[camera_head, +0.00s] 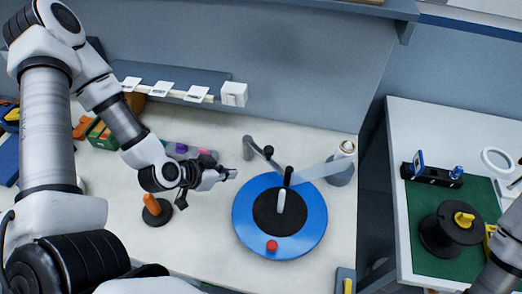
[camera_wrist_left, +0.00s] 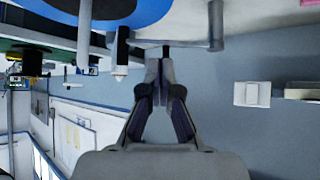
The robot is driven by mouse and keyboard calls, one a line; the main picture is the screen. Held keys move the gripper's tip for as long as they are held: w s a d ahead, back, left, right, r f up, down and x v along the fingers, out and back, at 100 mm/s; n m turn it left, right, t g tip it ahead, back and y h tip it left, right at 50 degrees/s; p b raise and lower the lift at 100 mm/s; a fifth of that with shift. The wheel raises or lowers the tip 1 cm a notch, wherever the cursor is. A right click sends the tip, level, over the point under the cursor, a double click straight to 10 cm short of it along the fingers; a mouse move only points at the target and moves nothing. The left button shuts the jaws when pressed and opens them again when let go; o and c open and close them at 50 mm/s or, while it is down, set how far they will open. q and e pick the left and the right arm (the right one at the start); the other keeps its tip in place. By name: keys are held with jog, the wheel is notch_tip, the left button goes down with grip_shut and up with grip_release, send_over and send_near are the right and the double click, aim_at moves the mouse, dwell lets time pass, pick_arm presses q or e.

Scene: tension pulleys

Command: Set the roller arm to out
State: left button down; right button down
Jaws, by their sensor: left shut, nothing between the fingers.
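A slim grey roller arm (camera_head: 259,150) reaches from a short grey post (camera_head: 248,148) toward the blue turntable disc (camera_head: 241,225), with a black knob (camera_head: 268,152) on it. The arm also shows in the left wrist view (camera_wrist_left: 190,45), just beyond my fingertips. My left gripper (camera_head: 232,174) is shut and empty, left of the disc and below the grey post in the head view. In the left wrist view its closed fingertips (camera_wrist_left: 165,62) point at the arm; I cannot tell whether they touch. My right gripper is not in view.
A pale strip (camera_head: 318,169) runs from near a black peg (camera_head: 288,176) to a white roll (camera_head: 346,148). A red knob (camera_head: 272,246) sits on the disc. An orange-handled tool (camera_head: 152,205) stands below my left wrist. A second table (camera_head: 402,130) lies right.

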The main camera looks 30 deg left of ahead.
pick_arm(q)
jog(key=b+x, duration=0.2)
jog(key=b, duration=0.1)
jog(key=b+x, duration=0.3)
jog(key=b, duration=0.1)
jog(key=b+x, duration=0.2)
jog(key=b, duration=0.1)
jog(key=shift+s+a+f+b, duration=0.1)
jog(key=shift+a+f+b, duration=0.15)
jog(key=shift+f, duration=0.3)
jog(key=shift+w+d+f, duration=0.3)
jog(key=shift+w+d, duration=0.1)
jog(key=shift+w, duration=0.2)
jog(key=shift+w+d+f, duration=0.3)
jog(key=shift+w+d, duration=0.1)
jog(key=shift+w, duration=0.2)
jog(key=w, duration=0.1)
jog(key=w+d+p, duration=0.1)
jog(key=w, duration=0.1)
jog(key=shift+d+r, duration=0.1)
jog(key=shift+r, duration=0.1)
jog(key=shift+w, duration=0.35)
jog(key=shift+w+d+f, duration=0.1)
jog(key=shift+w, duration=0.1)
